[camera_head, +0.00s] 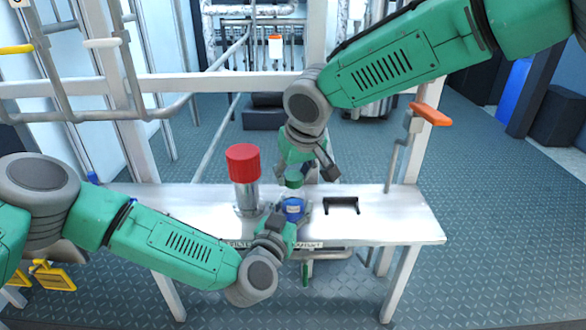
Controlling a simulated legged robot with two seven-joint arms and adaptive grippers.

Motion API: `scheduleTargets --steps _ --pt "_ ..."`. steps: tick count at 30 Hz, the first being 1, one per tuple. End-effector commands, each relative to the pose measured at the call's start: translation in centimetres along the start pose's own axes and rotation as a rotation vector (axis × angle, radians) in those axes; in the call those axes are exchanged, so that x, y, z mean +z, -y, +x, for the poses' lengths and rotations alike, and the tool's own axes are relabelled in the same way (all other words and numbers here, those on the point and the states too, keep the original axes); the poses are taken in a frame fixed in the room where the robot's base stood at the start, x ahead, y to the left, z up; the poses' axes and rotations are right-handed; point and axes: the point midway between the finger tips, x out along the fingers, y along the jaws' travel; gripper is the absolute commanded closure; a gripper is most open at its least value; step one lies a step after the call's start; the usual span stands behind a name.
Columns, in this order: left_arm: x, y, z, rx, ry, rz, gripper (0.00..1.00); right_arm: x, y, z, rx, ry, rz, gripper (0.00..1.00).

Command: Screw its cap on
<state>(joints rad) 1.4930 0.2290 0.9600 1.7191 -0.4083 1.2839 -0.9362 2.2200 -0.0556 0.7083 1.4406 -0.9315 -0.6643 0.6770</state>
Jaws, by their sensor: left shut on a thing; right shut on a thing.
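A small clear bottle with a blue label (292,208) stands upright over the white table (405,222), near its middle. Its green cap (293,181) is at the bottle's top; I cannot tell whether it is threaded on or only resting there. My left gripper (289,217) comes from the lower left and is shut on the bottle's body. My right gripper (300,181) comes down from the upper right and is shut on the cap. The fingers partly hide both the bottle and the cap.
A metal cylinder with a red top (243,165) stands close left of the bottle. An orange-handled lever (430,114) rises at the table's right end. White frame bars cross behind the table.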

Motion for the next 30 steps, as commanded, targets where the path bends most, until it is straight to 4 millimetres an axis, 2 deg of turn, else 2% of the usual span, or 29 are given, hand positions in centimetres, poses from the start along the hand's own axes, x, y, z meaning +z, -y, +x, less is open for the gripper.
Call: scheduleTargets --steps 30 --pt "0.08 -0.08 -0.05 0.002 0.002 -0.001 1.00 0.37 0.06 0.94 -0.001 0.000 -0.001 0.83"
